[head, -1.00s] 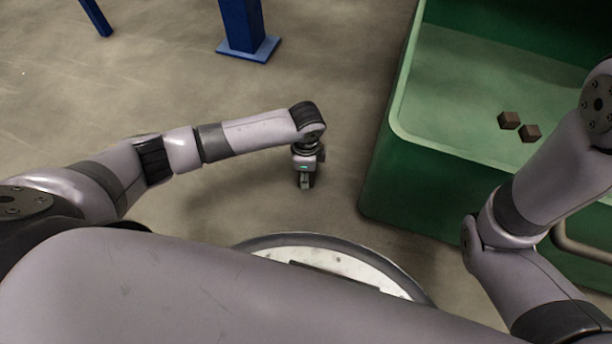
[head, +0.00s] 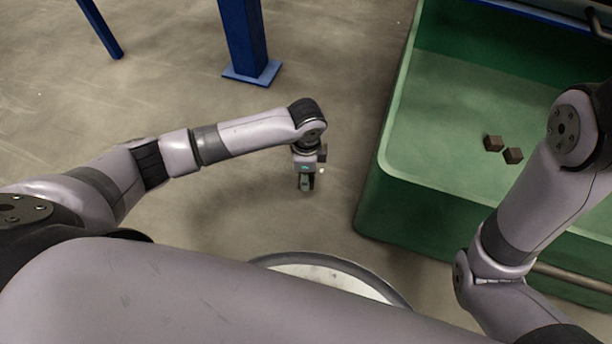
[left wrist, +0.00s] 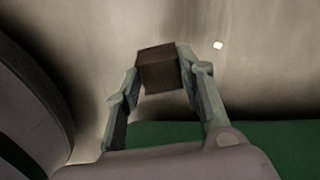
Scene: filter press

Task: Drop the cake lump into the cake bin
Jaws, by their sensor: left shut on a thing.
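In the left wrist view a brown cake lump (left wrist: 158,70), a small cube, sits between the two fingertips of my left gripper (left wrist: 160,75), which is shut on it. In the head view my left gripper (head: 306,184) points down over bare floor, left of the cake bin. The lump cannot be made out there. The green cake bin (head: 372,203) stands at the right, open on top. Its green side also shows in the left wrist view (left wrist: 275,148). My right gripper is out of view.
Two dark brown lumps (head: 503,149) lie on the bin's floor. My right arm crosses over the bin's right part. A blue post (head: 245,45) on a base plate stands at the back. A rail (head: 570,276) runs along the bin's near side. Floor between post and bin is clear.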

